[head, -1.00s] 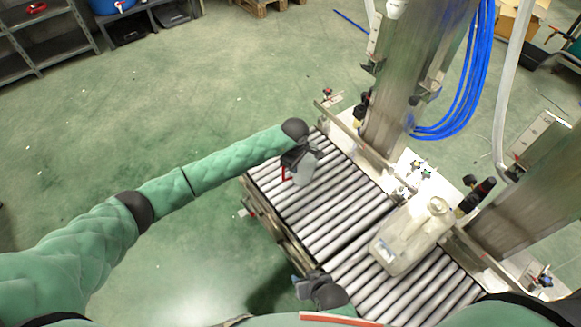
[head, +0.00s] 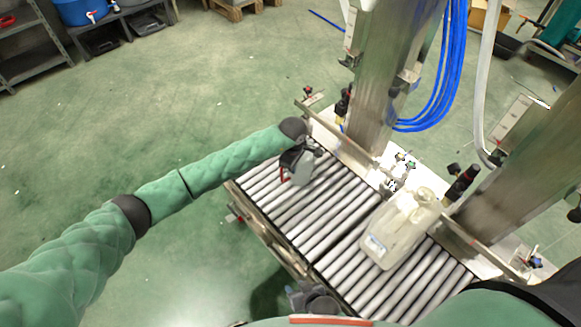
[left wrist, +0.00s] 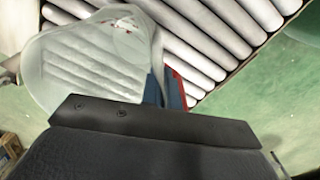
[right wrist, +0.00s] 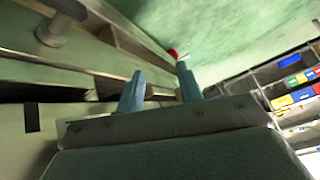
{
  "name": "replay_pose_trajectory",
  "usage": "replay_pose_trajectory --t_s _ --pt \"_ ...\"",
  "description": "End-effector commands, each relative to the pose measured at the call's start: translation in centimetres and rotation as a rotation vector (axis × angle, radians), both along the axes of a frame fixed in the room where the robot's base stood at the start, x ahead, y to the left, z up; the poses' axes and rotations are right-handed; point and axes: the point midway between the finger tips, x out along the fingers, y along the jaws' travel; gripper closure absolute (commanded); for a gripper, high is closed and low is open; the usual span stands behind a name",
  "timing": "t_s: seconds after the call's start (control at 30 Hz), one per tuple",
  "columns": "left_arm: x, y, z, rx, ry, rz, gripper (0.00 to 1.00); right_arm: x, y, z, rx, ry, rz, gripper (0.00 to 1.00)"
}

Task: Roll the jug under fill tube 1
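A large translucent jug (head: 397,228) with a label stands on the roller conveyor (head: 330,222), before the nearer steel column. Fill tube 1 cannot be told apart.
Two steel columns (head: 385,90) rise behind the conveyor, with blue hoses (head: 440,80) and a pale hose (head: 487,80). A rail and small valves (head: 402,160) run along the rollers' far side. Green floor (head: 150,110) is free to the left.

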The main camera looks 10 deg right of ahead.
Motion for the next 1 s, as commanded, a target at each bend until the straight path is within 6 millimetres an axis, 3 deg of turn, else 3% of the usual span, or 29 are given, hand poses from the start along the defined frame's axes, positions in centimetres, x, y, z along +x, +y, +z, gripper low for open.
replay_pose_trajectory --t_s 0.4,0.53,0.83,1.0 --pt "0.0 0.0 -0.1 0.001 0.001 0.000 1.00 0.3 0.0 0.3 0.001 -0.006 0.000 0.64" --pt "0.0 0.0 -0.1 0.001 0.001 0.000 0.72 0.4 0.0 0.4 0.001 -0.007 -0.001 0.64" --pt "0.0 0.0 0.0 0.000 0.000 0.000 0.72 0.5 0.0 0.4 0.001 -0.008 -0.001 0.64" --pt "0.0 0.1 1.5 0.000 -0.001 -0.002 0.72 0.4 0.0 0.3 0.002 -0.010 -0.001 0.64"
